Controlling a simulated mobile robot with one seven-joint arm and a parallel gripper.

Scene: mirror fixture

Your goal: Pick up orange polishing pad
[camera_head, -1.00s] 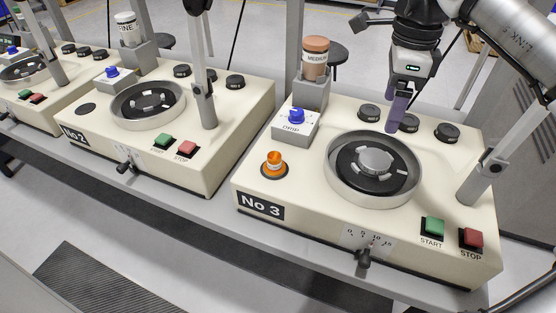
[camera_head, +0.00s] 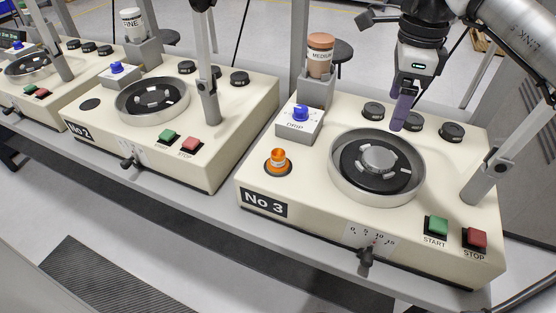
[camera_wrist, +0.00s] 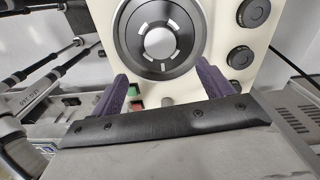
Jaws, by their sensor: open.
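The only orange piece at the machines is a small upright orange knob-like item (camera_head: 278,160) with a pale band. It sits on a dark round spot at the left front of machine No 3; I take it for the polishing pad, though its shape is small to read. My gripper (camera_head: 403,122) has purple fingers pointing down over the back of the same machine, to the right of and well apart from the orange piece. In the wrist view my gripper (camera_wrist: 163,88) is open, with nothing between the fingers. The orange piece does not show there.
A blue drip knob (camera_head: 300,113) and a brown MEDIUM bottle (camera_head: 319,54) stand behind the orange piece. A grey post (camera_head: 487,170) rises at the right. Machine No 2 (camera_head: 235,130) stands left.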

